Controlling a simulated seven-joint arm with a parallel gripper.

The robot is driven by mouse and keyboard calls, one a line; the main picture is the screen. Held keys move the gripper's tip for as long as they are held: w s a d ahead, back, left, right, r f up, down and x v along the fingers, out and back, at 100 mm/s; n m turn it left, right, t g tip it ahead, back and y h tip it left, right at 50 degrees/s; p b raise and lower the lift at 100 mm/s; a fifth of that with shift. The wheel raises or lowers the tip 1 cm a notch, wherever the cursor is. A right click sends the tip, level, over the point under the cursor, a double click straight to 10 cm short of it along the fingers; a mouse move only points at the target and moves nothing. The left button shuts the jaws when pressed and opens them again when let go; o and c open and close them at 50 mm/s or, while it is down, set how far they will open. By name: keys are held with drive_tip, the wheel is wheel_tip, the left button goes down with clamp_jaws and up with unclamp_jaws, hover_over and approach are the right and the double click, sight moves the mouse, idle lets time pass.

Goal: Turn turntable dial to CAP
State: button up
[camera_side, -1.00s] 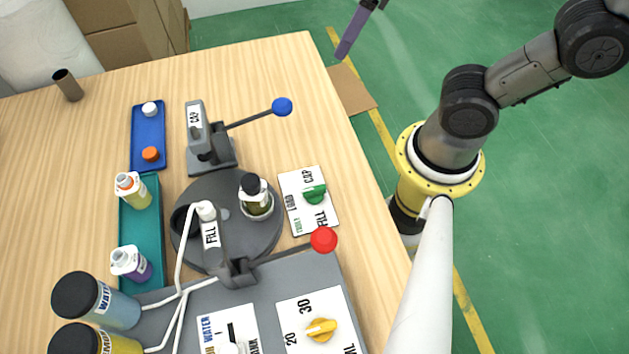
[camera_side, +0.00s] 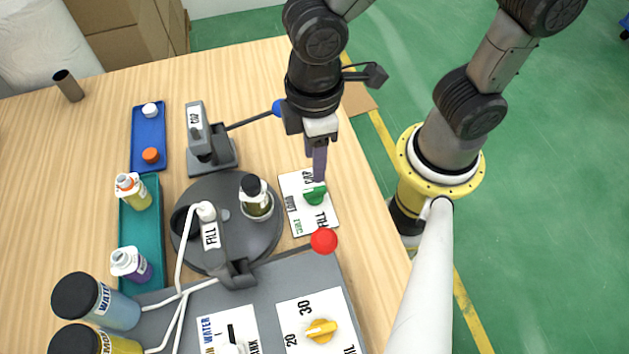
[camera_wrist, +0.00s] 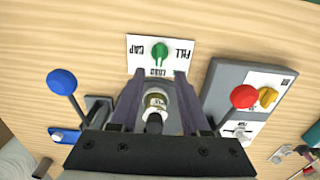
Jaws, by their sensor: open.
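The green turntable dial (camera_side: 315,194) sits on a white plate (camera_side: 297,185) marked CAP, FILL and LOAD, right of the dark round turntable (camera_side: 240,247). In the wrist view the green dial (camera_wrist: 159,50) shows just beyond the fingertips, with CAP on its left, FILL on its right and LOAD below. Its grip lies roughly upright in that picture; which label it points to is unclear. My gripper (camera_side: 318,178) is above the dial, fingers pointing down. In the wrist view my gripper (camera_wrist: 157,78) has its fingers apart and nothing held. Contact with the dial cannot be told.
A dark-capped bottle (camera_side: 257,204) stands on the turntable. The blue-knobbed cap lever (camera_side: 277,108) reaches close beside my wrist. The red-knobbed fill lever (camera_side: 323,240) is near the plate's front. A yellow dial (camera_side: 321,331) sits on the grey base. Bare table lies behind.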

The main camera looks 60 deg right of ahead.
sight(314, 189)
wheel_tip(314, 189, down, 9)
drive_tip(key=shift+r, duration=0.15)
drive_tip(key=shift+c, duration=0.3)
clamp_jaws()
